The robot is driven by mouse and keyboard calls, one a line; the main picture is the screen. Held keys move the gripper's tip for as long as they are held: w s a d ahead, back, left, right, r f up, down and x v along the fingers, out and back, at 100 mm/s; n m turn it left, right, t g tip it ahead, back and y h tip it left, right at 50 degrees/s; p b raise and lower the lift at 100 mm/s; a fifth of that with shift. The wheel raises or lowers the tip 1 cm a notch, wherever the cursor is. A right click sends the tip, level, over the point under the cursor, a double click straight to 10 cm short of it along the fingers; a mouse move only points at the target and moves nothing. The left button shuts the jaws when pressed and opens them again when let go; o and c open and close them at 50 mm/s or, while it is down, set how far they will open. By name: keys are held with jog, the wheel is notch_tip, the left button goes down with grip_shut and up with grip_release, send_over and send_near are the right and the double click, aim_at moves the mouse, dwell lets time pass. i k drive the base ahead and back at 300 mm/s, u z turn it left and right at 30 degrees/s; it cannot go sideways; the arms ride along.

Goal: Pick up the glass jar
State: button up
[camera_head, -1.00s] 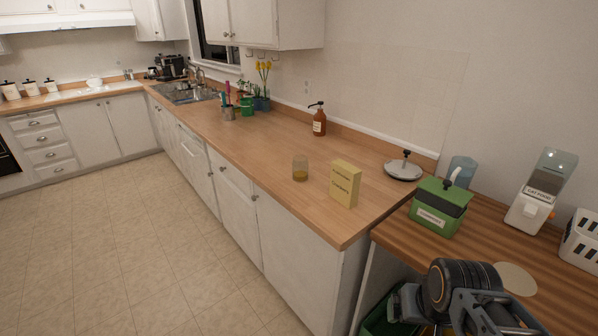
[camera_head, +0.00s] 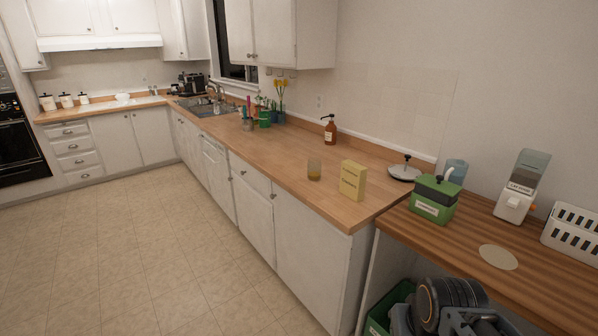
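A brown pump bottle (camera_head: 330,129) stands behind the jar. A grey round lid-like thing (camera_head: 404,172), a green box (camera_head: 436,200) and a white dispenser (camera_head: 517,199) are to the right. The counter (camera_head: 265,158) left of the jar is clear. The floor (camera_head: 150,235) is open.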

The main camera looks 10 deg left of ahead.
aim_at(314, 163)
jog(key=u, duration=0.8)
jog(key=i, duration=0.7)
jog(key=u, duration=0.9)
jog(key=i, duration=0.9)
jog(key=z, duration=0.45)
jog(key=i, duration=1.05)
jog(key=z, duration=0.85)
